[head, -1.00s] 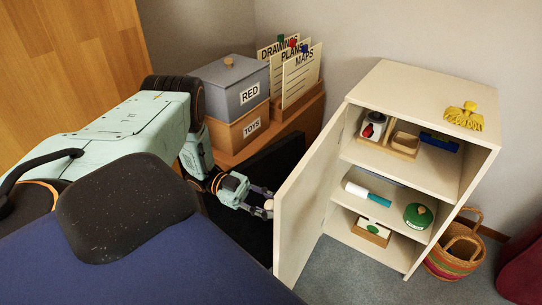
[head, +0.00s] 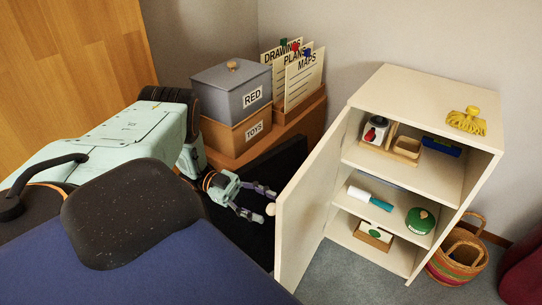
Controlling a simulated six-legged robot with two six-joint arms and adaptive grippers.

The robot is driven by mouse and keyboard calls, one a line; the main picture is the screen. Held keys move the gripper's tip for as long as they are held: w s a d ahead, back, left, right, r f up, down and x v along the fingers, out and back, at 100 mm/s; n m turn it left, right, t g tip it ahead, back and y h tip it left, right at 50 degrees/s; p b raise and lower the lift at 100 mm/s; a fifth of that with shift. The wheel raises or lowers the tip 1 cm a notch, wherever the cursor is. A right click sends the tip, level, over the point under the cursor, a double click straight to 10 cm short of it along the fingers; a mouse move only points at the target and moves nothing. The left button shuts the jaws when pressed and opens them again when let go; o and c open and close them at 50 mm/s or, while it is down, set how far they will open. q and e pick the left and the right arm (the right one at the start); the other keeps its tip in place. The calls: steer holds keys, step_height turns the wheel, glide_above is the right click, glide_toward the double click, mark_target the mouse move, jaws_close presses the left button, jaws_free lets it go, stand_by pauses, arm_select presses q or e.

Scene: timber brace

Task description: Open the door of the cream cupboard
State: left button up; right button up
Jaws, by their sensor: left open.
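The cream cupboard (head: 420,89) stands right of centre in the head view. Its door (head: 306,203) is swung open to the left, and the shelves inside are in full view. A pale round knob (head: 270,209) shows at the door's left edge. My left gripper (head: 258,205) is open, its two fingers pointing right, just left of the knob and apart from it. My right gripper is not in view.
On the shelves are a green round tin (head: 419,220), a white and teal cylinder (head: 369,198) and small boxes. A yellow brush (head: 466,121) lies on top. A woven basket (head: 457,257) stands at right. Boxes (head: 232,95) and card files stand behind my left arm.

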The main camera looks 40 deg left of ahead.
arm_select(q)
steer(key=shift+v, duration=1.95)
